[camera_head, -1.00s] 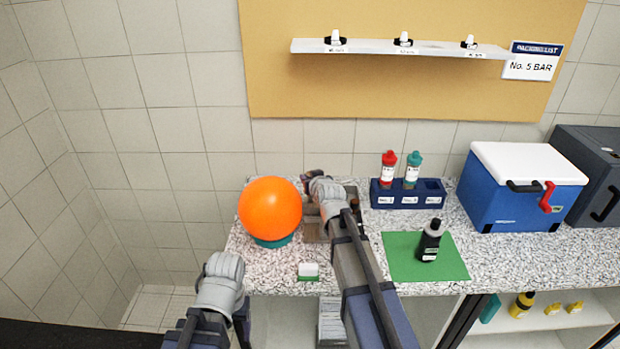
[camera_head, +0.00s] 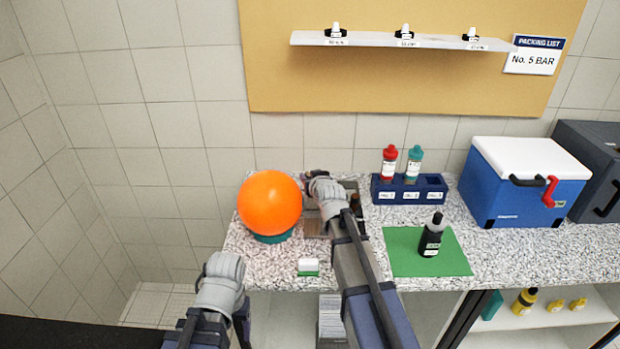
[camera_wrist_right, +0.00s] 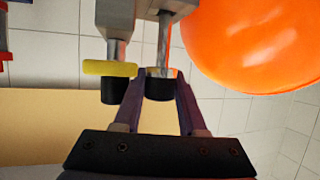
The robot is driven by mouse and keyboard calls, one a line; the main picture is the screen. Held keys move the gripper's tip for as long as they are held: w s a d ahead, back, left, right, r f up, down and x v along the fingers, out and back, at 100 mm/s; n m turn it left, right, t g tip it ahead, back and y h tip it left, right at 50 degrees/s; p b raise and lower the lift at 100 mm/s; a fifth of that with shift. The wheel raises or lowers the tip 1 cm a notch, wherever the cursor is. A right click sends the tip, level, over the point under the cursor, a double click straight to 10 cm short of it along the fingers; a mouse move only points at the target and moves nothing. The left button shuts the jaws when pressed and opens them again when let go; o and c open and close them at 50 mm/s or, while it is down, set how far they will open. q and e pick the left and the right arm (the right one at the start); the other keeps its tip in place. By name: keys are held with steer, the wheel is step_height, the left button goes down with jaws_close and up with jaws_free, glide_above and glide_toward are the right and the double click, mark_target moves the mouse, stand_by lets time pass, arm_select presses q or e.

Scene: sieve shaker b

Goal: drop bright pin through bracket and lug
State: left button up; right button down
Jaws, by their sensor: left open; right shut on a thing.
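In the right wrist view, which is upside down, my right gripper (camera_wrist_right: 160,88) is shut on the black head of a bright metal pin (camera_wrist_right: 164,42). The pin's shiny shaft meets a grey metal block (camera_wrist_right: 170,6), maybe the bracket; how deep it sits and the lug cannot be told. Beside it is a duller pin (camera_wrist_right: 115,50) with a black head and a yellow tag (camera_wrist_right: 110,68). In the head view, my right gripper (camera_head: 312,178) is over the back of the counter, mostly hidden by its wrist. My left gripper (camera_head: 222,270) is low at the counter's front left, fingers indistinct.
An orange ball (camera_head: 270,203) on a teal base stands close left of my right gripper. A bottle rack (camera_head: 408,190), a black bottle (camera_head: 432,236) on a green mat (camera_head: 405,262) and a blue cooler (camera_head: 520,190) are to the right. A small white-green block (camera_head: 308,267) lies in front.

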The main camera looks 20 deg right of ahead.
steer(key=shift+f+b, duration=0.5)
steer(key=shift+f, duration=0.05)
steer(key=shift+c, duration=2)
jaws_free()
steer(key=shift+s+r, duration=0.1)
steer(key=shift+s, duration=0.05)
steer(key=shift+s+r, duration=0.1)
steer(key=shift+s, duration=0.15)
steer(key=p+v, duration=0.3)
steer(key=v, duration=0.4)
steer(key=shift+a, duration=0.2)
